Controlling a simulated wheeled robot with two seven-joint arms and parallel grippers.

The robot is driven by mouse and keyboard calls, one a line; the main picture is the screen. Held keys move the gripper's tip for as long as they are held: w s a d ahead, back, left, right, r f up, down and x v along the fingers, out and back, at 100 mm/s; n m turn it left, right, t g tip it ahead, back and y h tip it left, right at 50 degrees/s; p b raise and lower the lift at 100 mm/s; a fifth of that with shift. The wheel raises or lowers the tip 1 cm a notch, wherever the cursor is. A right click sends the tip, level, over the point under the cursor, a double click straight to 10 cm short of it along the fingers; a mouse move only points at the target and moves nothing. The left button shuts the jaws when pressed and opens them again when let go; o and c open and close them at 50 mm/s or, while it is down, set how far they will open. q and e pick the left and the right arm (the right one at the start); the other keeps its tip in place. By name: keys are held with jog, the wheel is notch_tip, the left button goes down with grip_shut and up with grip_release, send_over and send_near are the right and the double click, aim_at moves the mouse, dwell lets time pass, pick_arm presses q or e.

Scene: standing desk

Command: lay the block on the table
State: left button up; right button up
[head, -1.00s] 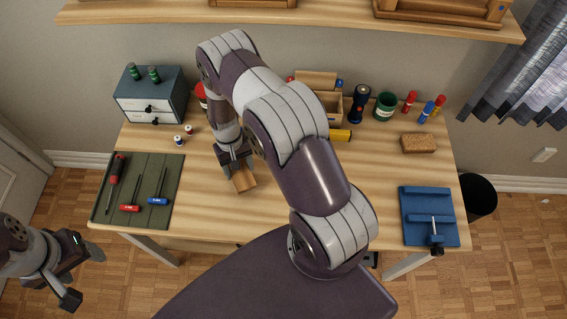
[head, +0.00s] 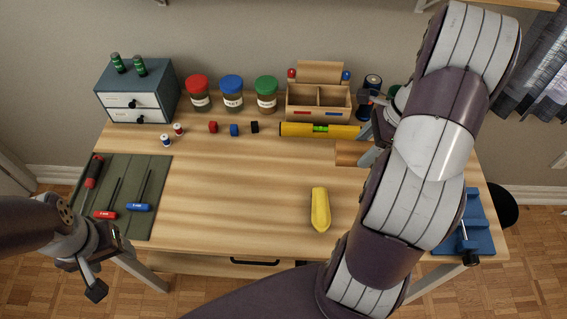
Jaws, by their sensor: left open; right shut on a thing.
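The block (head: 348,153) is a small brown wooden piece in the head view, right of the table's middle and in front of the yellow spirit level. My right gripper (head: 371,153) is shut on its right end, and the forearm hides part of the jaws. I cannot tell whether the block touches the table (head: 240,185) or hangs just above it. My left gripper (head: 108,269) is open and empty, off the table's front left corner.
Jars, a wooden organizer (head: 318,115), the level (head: 300,130) and small coloured cubes line the back. A yellow tool (head: 320,209) lies near the front. A green tool mat (head: 160,205) is left, a blue vise plate (head: 477,222) right. The table's middle is clear.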

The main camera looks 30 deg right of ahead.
jog(key=w+a+f, duration=0.4)
jog(key=w, duration=0.1)
jog(key=w+a+f+b, duration=0.1)
jog(key=w+a+f, duration=0.1)
jog(key=w+f, duration=0.1)
jog(key=shift+a+f, duration=0.1)
jog(key=shift+a, duration=0.25)
notch_tip(320, 180, down, 4)
jog(key=shift+r+b, duration=0.1)
jog(key=shift+b, duration=0.3)
jog(key=shift+w, duration=0.1)
jog(key=shift+f, duration=0.25)
jog(key=o, duration=1.2)
